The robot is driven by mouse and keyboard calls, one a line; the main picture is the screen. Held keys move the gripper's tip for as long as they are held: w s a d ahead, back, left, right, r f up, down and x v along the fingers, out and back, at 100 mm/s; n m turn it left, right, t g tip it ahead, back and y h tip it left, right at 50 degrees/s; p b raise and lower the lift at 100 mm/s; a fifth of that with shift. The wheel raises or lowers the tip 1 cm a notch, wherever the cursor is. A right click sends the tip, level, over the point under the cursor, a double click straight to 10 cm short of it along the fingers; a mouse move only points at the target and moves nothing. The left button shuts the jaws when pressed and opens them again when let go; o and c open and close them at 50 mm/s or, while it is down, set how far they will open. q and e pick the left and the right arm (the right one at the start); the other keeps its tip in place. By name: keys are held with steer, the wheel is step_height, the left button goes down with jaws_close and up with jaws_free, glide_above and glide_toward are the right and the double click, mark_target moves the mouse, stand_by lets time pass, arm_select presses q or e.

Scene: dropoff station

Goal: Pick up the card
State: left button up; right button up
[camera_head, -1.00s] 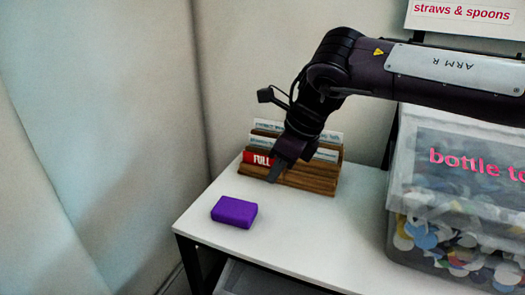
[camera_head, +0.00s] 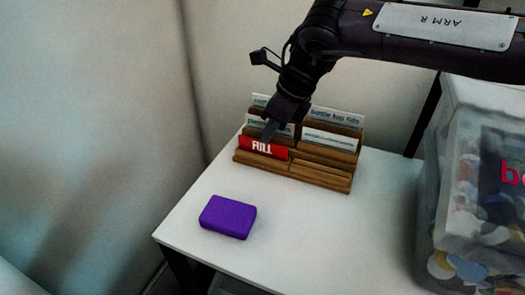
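The red card (camera_head: 258,148) with white "FULL" lettering stands in the front left slot of a wooden card holder (camera_head: 322,178). My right gripper (camera_head: 268,132) points down at the card from above and behind its right part. The fingertips overlap the card's top edge in the picture. Whether they touch it, and how far apart they are, I cannot tell. The other cards (camera_head: 330,139) in the holder are white with dark print. My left gripper is not in view.
The holder stands on a white table (camera_head: 330,235). A purple block (camera_head: 228,216) lies in front of it. A clear bin (camera_head: 450,200) of colourful lids stands at the right. The tabletop between block and bin is clear.

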mark_target(270, 150)
steer(key=x, duration=0.3)
steer(key=shift+a+f, duration=0.1)
steer(key=shift+f, duration=0.25)
stand_by(0.5)
jaws_close()
